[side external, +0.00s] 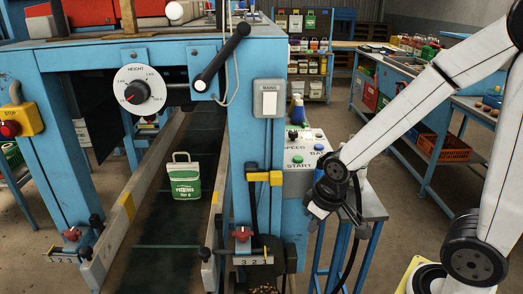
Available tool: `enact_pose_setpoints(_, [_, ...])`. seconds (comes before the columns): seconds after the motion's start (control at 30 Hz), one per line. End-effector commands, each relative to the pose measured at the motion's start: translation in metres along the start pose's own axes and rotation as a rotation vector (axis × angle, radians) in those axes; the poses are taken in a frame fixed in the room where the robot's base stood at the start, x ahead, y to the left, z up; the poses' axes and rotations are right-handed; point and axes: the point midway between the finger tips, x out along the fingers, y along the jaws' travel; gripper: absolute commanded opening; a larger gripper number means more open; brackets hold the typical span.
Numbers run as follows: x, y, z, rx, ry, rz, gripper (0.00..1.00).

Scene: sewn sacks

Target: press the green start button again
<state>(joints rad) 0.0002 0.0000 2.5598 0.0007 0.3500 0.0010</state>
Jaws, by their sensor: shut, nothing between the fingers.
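The green start button (298,159) sits on the pale control box (296,183), just above the word START, in the side external view. My gripper (316,211) is at the end of the white arm, low in front of the box's right side. It is below and to the right of the button, apart from it in the picture. The gripper is shut and empty. Its fingertips are small and dark, and the wrist joint partly hides them and the box's right edge.
A blue button (319,147) is above right of the green one. A blue machine frame (258,140) with a mains switch (269,103) stands close left. A white and green sack (186,178) stands on the dark conveyor belt (160,228). A blue-framed bench (440,150) is behind right.

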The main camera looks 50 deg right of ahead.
Motion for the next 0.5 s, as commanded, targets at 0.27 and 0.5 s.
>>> enact_pose_setpoints(0.27, [-0.004, 0.008, -0.017, 0.161, 0.037, -0.012, 0.0])
enact_pose_setpoints(0.5, [-0.018, 0.035, -0.061, 0.583, 0.133, -0.056, 0.0])
